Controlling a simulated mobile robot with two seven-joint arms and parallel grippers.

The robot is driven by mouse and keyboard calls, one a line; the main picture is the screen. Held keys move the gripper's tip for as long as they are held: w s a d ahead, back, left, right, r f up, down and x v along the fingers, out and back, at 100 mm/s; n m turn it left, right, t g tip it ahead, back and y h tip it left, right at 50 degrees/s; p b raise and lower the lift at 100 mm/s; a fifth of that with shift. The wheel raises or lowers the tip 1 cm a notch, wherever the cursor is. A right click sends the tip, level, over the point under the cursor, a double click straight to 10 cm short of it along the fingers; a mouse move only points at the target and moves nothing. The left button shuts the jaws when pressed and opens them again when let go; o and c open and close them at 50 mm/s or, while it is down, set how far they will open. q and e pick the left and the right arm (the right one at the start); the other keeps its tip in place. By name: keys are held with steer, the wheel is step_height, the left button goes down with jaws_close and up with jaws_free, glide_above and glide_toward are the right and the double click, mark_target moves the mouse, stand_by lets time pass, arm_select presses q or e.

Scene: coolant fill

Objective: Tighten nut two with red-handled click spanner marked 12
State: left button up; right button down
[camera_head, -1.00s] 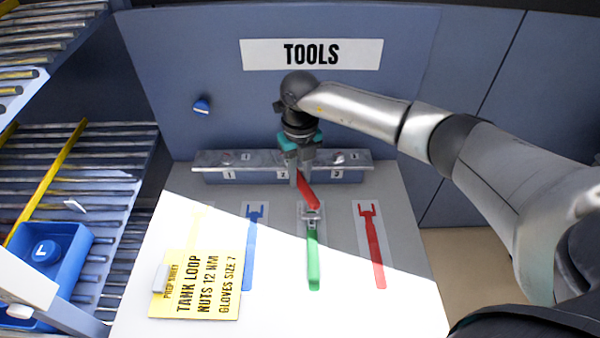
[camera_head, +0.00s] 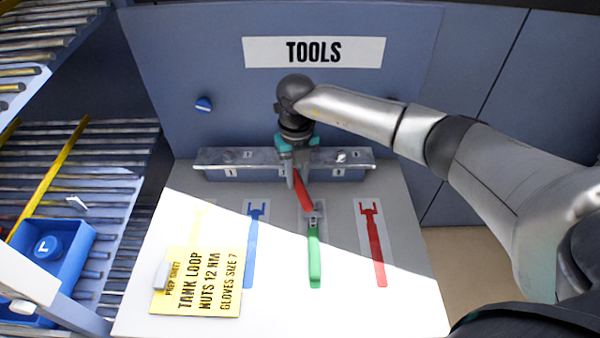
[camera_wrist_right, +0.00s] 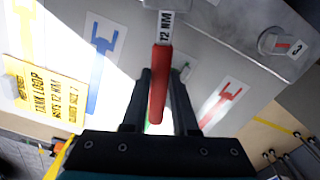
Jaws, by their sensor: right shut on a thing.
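The red-handled spanner (camera_head: 304,193) is in my right gripper (camera_head: 298,176). In the right wrist view the red handle (camera_wrist_right: 158,85) runs between the two fingers, and a white label reading 12 NM (camera_wrist_right: 165,27) sits beyond it. The spanner's head is toward the metal nut block (camera_head: 212,158), at its middle position. Nut two is hidden behind the gripper, so I cannot tell whether the head is seated on it. Nut three (camera_wrist_right: 272,42) shows at the right of the block in the wrist view. My left gripper is not in view.
A green spanner (camera_head: 314,255) lies on its outline. Blue (camera_head: 252,240) and red (camera_head: 372,240) outlines beside it are empty. A yellow prep sheet (camera_head: 228,285) lies at front left. A blue bin (camera_head: 72,262) stands on the left rollers. The TOOLS panel (camera_head: 420,80) rises behind.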

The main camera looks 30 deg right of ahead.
steer(key=shift+a, duration=0.25)
stand_by(0.3)
steer(key=shift+w+a+m+p, duration=0.2)
steer(key=shift+a+m+p, duration=0.15)
steer(key=shift+a+m, duration=0.45)
steer(key=shift+d, duration=0.15)
steer(key=shift+w+a+m, duration=0.25)
steer(key=shift+a+m, duration=0.35)
steer(key=shift+m, duration=0.4)
steer(key=shift+a, duration=0.1)
